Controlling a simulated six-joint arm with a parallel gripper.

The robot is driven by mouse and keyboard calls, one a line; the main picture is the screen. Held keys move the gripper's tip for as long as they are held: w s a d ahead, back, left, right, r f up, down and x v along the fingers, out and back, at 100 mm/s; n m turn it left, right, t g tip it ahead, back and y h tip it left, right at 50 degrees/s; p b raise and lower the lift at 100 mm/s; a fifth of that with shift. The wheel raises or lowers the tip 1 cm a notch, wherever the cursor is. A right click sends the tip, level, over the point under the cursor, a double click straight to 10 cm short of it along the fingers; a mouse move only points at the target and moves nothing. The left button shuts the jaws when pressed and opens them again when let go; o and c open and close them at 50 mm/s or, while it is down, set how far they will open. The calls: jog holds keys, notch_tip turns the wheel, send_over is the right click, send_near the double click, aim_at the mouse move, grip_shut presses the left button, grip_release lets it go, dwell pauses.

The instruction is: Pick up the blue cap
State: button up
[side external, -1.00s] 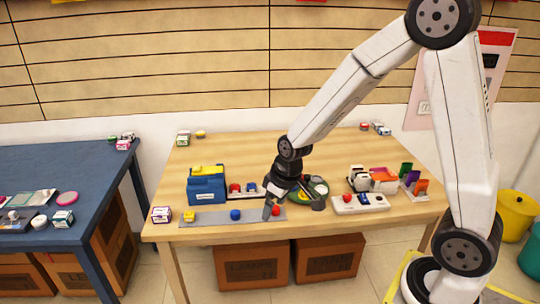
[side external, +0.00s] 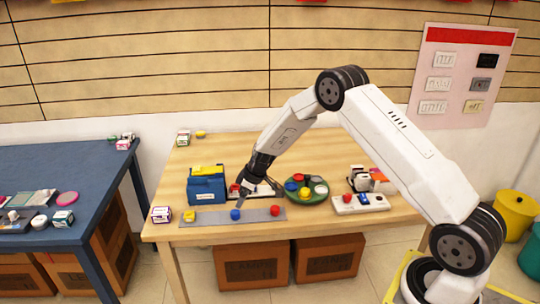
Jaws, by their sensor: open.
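A blue cap (side external: 235,215) sits on the grey mat (side external: 258,214) near the front edge of the wooden table. A yellow cap (side external: 189,215) is to its left and a red cap (side external: 275,210) to its right on the same mat. My gripper (side external: 241,203) points down just above and slightly right of the blue cap, open and empty. The view is too small to tell the exact gap between the fingertips and the cap.
A blue box (side external: 206,190) stands behind the mat, left of my gripper. A green plate (side external: 311,202) with several coloured caps is to the right, and a white block (side external: 345,206) with buttons lies beyond it. My arm hides part of a pale tray behind the gripper.

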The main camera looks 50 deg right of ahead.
aim_at(235, 212)
jog(key=shift+w+d+f, duration=0.15)
jog(key=shift+f, duration=0.1)
jog(key=shift+x, duration=1.25)
jog(key=shift+f, duration=0.1)
jog(key=shift+x, duration=2.55)
jog(key=shift+w, duration=0.1)
grip_shut()
